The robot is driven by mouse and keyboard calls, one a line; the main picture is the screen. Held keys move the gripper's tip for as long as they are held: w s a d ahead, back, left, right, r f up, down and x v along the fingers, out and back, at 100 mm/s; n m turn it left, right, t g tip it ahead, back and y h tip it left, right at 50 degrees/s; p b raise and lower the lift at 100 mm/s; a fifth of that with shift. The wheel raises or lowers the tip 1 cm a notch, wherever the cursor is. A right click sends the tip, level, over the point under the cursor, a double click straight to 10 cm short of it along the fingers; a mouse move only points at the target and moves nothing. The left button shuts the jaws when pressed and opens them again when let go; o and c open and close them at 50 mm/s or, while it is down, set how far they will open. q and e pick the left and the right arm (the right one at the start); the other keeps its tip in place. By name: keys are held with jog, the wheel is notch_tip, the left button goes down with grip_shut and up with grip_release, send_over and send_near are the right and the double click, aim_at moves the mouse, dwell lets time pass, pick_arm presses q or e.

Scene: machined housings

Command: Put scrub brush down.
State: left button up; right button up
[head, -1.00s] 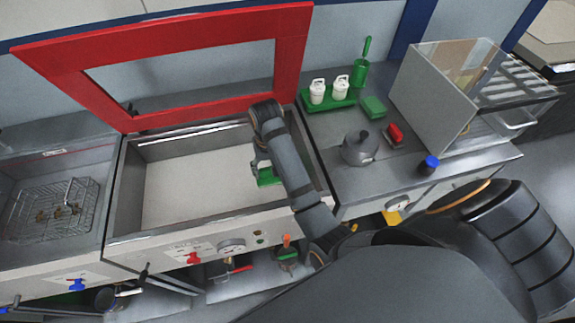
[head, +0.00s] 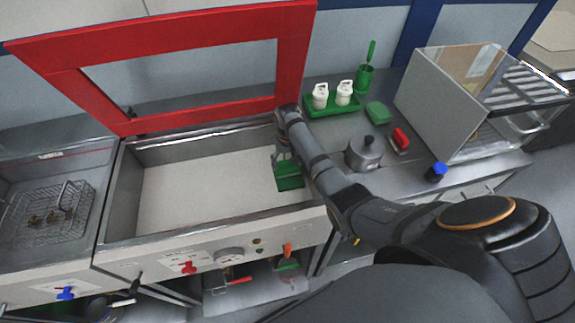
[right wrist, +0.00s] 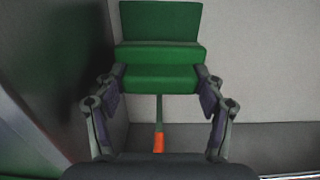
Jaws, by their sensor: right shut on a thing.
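My right gripper (head: 284,158) reaches down into the open basin (head: 215,180), near its right wall. It is shut on a green block-shaped scrub brush (head: 289,177). In the right wrist view the brush (right wrist: 160,52) shows as a stepped green body, its near part between the two fingers (right wrist: 160,85). The basin's pale floor lies behind it. I cannot tell whether the brush touches the floor. My left gripper is not in view.
The red-framed lid (head: 165,62) stands raised behind the basin. A grey pot (head: 364,153), a red item (head: 400,140), a green block (head: 377,112) and a green tray (head: 331,105) with white bottles stand on the right counter. The basin's left and middle floor is clear.

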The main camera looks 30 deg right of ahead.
aim_at(288, 161)
jog(key=shift+f, duration=0.7)
jog(key=o, duration=1.3)
jog(key=shift+f, duration=0.1)
notch_tip(288, 161, up, 12)
jog(key=shift+r+b, duration=0.15)
jog(key=shift+b, duration=0.15)
